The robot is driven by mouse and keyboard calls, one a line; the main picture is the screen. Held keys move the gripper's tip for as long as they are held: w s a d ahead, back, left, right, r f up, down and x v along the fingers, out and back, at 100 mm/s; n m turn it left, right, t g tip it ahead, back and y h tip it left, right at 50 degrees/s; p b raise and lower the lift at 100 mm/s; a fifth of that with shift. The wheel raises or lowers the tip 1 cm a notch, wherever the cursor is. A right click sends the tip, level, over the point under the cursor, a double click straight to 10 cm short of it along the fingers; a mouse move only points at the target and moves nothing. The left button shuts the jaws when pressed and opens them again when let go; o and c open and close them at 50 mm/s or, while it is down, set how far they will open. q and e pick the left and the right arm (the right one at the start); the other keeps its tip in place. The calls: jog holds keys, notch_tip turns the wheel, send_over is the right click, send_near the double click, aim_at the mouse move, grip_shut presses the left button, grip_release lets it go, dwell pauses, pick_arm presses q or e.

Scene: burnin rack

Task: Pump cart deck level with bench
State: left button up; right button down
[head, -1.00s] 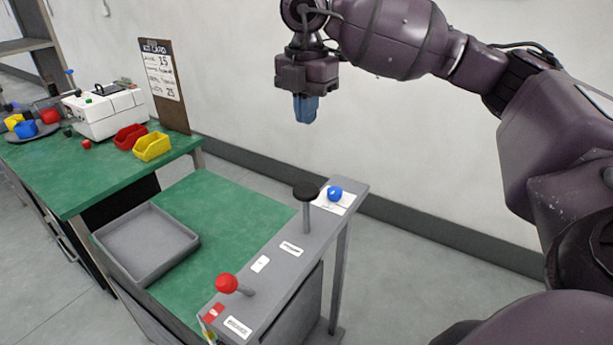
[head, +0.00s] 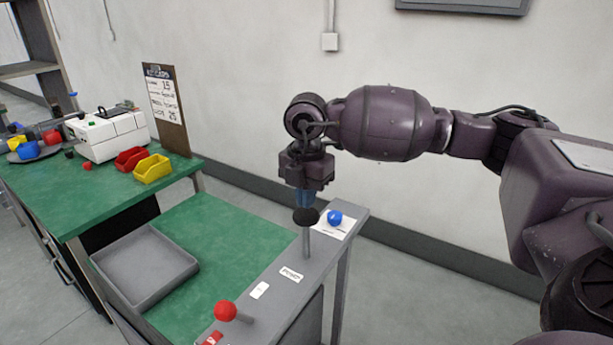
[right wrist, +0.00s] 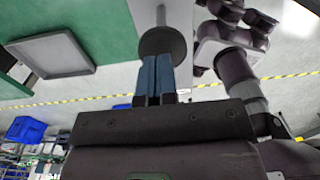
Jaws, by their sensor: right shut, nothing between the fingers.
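The cart deck (head: 213,225) is green and stands beside the green bench (head: 62,200), with its surface looking lower than the bench top. A grey panel (head: 263,312) along the cart's right side carries the pump handle (head: 306,240), a grey post with a black round knob. The handle also shows in the right wrist view (right wrist: 161,41). My right gripper (head: 305,204) is shut and empty, pointing down at the black knob; its blue fingertips are at or just above the knob. I cannot tell whether they touch. My left gripper is not in view.
A grey tray (head: 146,296) lies on the deck. A red-knobbed lever (head: 225,310) and a blue knob (head: 335,217) are on the panel. The bench holds a white machine (head: 108,135), a red bin (head: 130,158), a yellow bin (head: 152,168) and a clipboard sign (head: 166,105).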

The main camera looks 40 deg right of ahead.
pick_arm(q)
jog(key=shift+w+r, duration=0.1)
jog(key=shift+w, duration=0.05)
pick_arm(e)
jog(key=shift+f, duration=0.75)
